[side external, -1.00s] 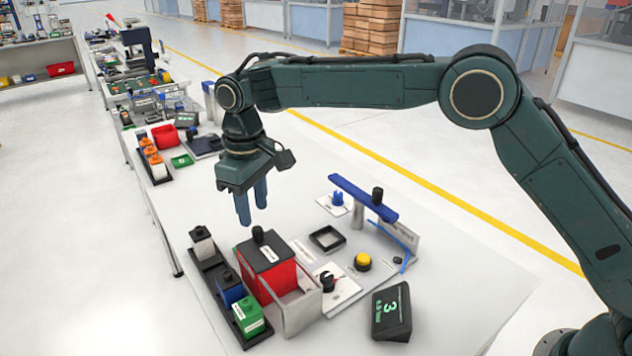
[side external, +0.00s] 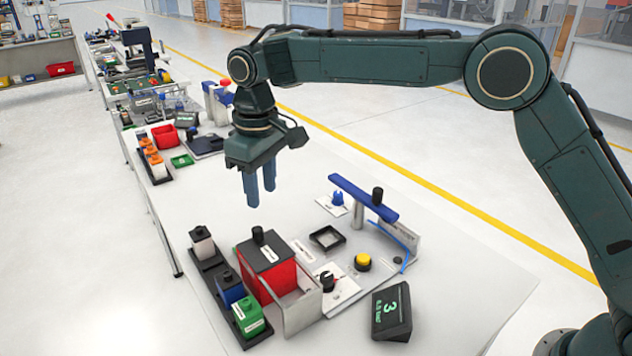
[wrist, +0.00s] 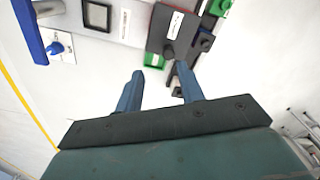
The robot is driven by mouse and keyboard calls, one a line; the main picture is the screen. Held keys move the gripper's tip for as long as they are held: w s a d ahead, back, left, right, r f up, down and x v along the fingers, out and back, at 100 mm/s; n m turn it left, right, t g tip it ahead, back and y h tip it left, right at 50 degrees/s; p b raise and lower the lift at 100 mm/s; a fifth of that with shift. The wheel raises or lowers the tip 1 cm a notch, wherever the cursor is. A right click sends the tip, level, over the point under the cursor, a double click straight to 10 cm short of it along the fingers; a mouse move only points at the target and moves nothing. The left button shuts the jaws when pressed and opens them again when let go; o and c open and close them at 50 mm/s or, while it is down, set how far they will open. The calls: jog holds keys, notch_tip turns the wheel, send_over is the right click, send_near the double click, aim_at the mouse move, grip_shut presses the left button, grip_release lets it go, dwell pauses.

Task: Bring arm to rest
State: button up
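My gripper (side external: 259,188) hangs above the white table, pointing down, with its two blue fingers apart and nothing between them. In the wrist view my gripper (wrist: 158,88) also shows its fingers spread and empty. Below it and to the right in the side view stands a red box with a dark lid and black knob (side external: 270,270). No finger touches anything.
A black rack (side external: 213,262) with white, blue and green blocks stands left of the red box. A blue bar on a post (side external: 362,198), a black square frame (side external: 327,238), a yellow button (side external: 363,260) and a display reading 3 (side external: 391,312) stand to the right.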

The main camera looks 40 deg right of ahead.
jog(key=s+d+r+m+t, duration=0.3)
jog(key=s+d+r, duration=0.9)
jog(key=s+d, duration=0.3)
jog(key=s+d+f+m+t, duration=0.1)
jog(key=s+d+f, duration=0.2)
jog(key=s, duration=0.6)
jog(key=s+d+f+m+t, duration=0.1)
jog(key=s+d+f, duration=0.2)
jog(key=s+d, duration=0.4)
jog(key=shift+s+m, duration=0.4)
jog(key=shift+s, duration=1.2)
